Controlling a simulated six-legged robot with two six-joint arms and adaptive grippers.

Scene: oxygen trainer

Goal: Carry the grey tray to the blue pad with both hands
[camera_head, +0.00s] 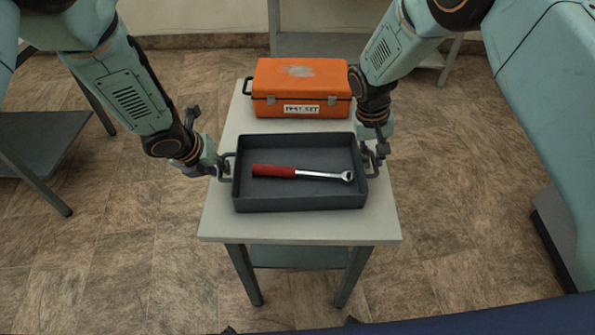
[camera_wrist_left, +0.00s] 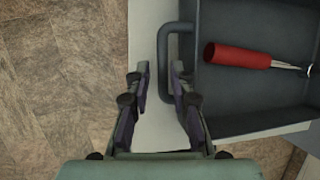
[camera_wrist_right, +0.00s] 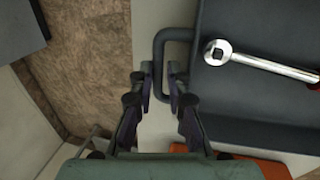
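The grey tray (camera_head: 300,200) sits level on a small light table (camera_head: 300,228). A ratchet wrench with a red handle (camera_head: 273,171) lies in it. The tray has a loop handle at each end. My left gripper (camera_wrist_left: 158,72) is open, with its fingertips on either side of the left handle's bar (camera_wrist_left: 163,85). My right gripper (camera_wrist_right: 160,70) is open, its fingertips closer together on either side of the right handle's bar (camera_wrist_right: 158,85). I cannot tell if any finger touches a bar.
An orange case (camera_head: 300,85) stands behind the tray on the same table. A dark-topped table (camera_head: 40,140) is at the left, and another table (camera_head: 320,45) is at the back. The tiled floor (camera_head: 130,270) around the small table is clear.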

